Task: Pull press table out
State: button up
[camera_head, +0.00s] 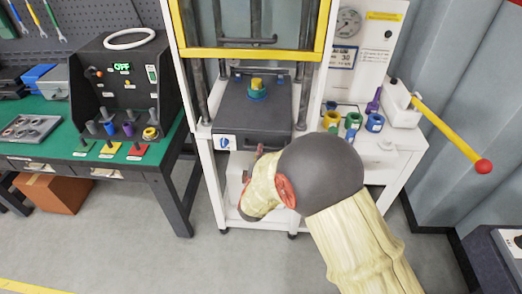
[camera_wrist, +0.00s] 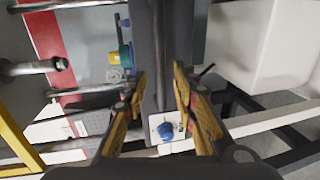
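The press table (camera_head: 252,108) is a dark grey slab between the press columns, with a teal and yellow fitting (camera_head: 257,87) on top. A small white label with a blue mark (camera_head: 225,142) is on its front at the left. My gripper (camera_head: 262,149) is at the table's front edge, its fingers mostly hidden by my wrist in the head view. In the wrist view, the two fingers (camera_wrist: 160,75) stand apart on either side of the table's long dark front part (camera_wrist: 157,45). Contact cannot be made out. The blue-marked label (camera_wrist: 165,128) lies between them.
A yellow-edged guard (camera_head: 250,54) is above the table. A green workbench (camera_head: 60,138) is left. The floor ahead of the press is clear.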

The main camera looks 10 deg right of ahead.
jog(key=shift+b+x, duration=0.55)
jog(key=shift+x, duration=1.55)
jog(key=c, duration=0.3)
grip_shut()
